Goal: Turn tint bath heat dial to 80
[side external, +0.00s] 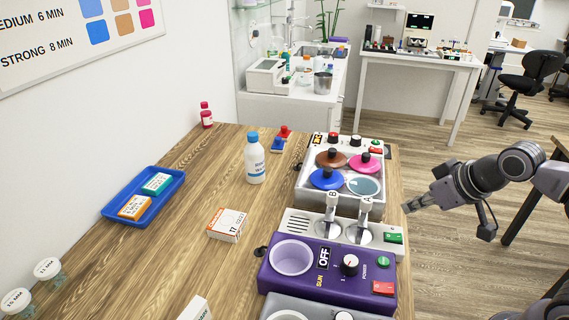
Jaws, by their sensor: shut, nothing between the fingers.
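The tint bath appears to be the white unit (301,187) with several round wells at the back right of the wooden table. Brown, pink and blue lids with black knobs cover three wells; the fourth is open with teal liquid. On its rear panel are a dark dial (332,139), another dark knob (356,142) and a small dark display with orange characters too small to read. The dial's setting and which knob is for heat cannot be told. My gripper (406,208) is shut and empty, just off the table's right edge, right of the unit and apart from it.
A grey unit (299,226) with metal levers A and B stands before the bath. Nearer are a purple unit (275,273) reading OFF and another grey unit (280,306), cut off. A white bottle (255,162), small box (225,225) and blue tray (119,217) stand left.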

